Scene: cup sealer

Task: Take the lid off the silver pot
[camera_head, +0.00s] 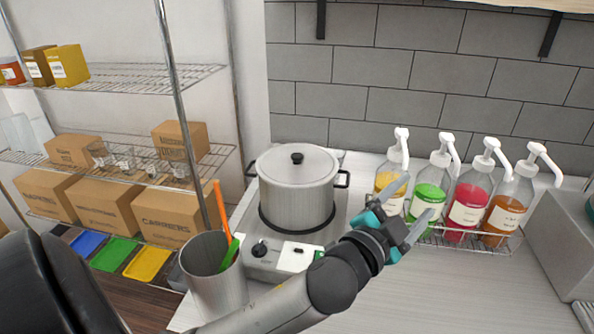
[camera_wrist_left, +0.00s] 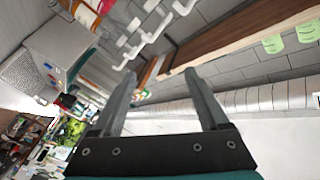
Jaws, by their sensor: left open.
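The silver pot (camera_head: 296,205) stands on a small burner unit in the head view. The left wrist view shows both fingers (camera_wrist_left: 163,92) spread and empty. The pot does not clearly show there. My right gripper is in neither view.
Several pump bottles (camera_head: 427,200) stand in a wire rack (camera_head: 462,240) at the right. A metal container (camera_head: 213,285) with utensils stands front left of the burner (camera_head: 275,256). Shelves with boxes (camera_head: 105,205) are at the left. The counter (camera_head: 440,290) front right is clear.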

